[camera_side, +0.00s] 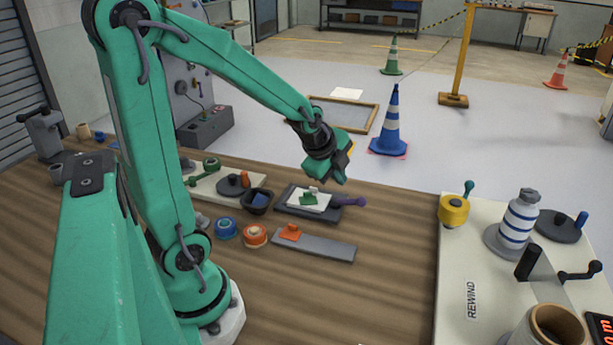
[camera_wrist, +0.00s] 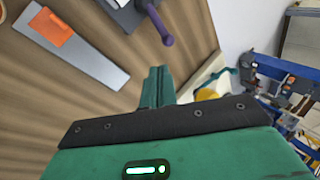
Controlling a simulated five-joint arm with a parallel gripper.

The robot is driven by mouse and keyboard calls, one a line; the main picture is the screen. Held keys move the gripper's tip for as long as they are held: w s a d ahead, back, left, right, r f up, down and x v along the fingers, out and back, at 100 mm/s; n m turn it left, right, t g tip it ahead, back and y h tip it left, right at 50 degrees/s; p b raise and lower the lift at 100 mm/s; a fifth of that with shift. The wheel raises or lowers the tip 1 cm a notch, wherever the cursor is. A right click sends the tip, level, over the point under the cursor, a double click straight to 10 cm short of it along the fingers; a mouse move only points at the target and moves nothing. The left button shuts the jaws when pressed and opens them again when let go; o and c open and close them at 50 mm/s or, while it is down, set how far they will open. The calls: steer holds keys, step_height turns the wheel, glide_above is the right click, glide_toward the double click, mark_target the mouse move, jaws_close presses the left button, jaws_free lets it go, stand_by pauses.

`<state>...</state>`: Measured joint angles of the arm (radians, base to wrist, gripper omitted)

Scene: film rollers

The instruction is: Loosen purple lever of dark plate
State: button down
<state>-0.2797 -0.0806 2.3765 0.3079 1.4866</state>
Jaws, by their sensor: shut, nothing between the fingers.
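The dark plate (camera_side: 288,207) lies on the wooden bench in the side view, with a white piece and a green part on top. Its purple lever (camera_side: 352,201) sticks out to the right from the plate. In the wrist view the lever (camera_wrist: 162,28) and a corner of the plate (camera_wrist: 122,14) show at the top edge, the rest cut off. My gripper (camera_side: 340,179) is shut and empty, just above the lever in the side picture. In the wrist view the shut fingers (camera_wrist: 158,75) point toward the lever, with a visible gap between them.
A grey strip with an orange block (camera_side: 290,233) lies in front of the plate. A dark bowl (camera_side: 257,201) and blue and orange rollers (camera_side: 255,236) stand to its left. A white rewind board (camera_side: 455,270) with a yellow knob (camera_side: 453,212) is at the right. Bare bench lies between.

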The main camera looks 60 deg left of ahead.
steer(key=shift+s+d+r, duration=0.15)
steer(key=shift+s+r, duration=0.15)
steer(key=shift+r, duration=0.2)
steer(key=shift+s+a+r, duration=0.1)
steer(key=shift+s+a, duration=0.05)
steer(key=shift+s, duration=0.35)
steer(key=shift+s+a, duration=0.15)
steer(key=shift+s, duration=0.3)
steer(key=shift+w, duration=0.1)
glide_toward(354, 201)
steer(key=shift+f, duration=1.65)
steer(key=shift+w+a+f, duration=0.2)
steer(key=shift+w+f, duration=0.3)
steer(key=shift+w, duration=0.25)
steer(key=shift+w+a+f, duration=0.2)
steer(key=shift+w+f, duration=0.25)
steer(key=shift+w, duration=0.3)
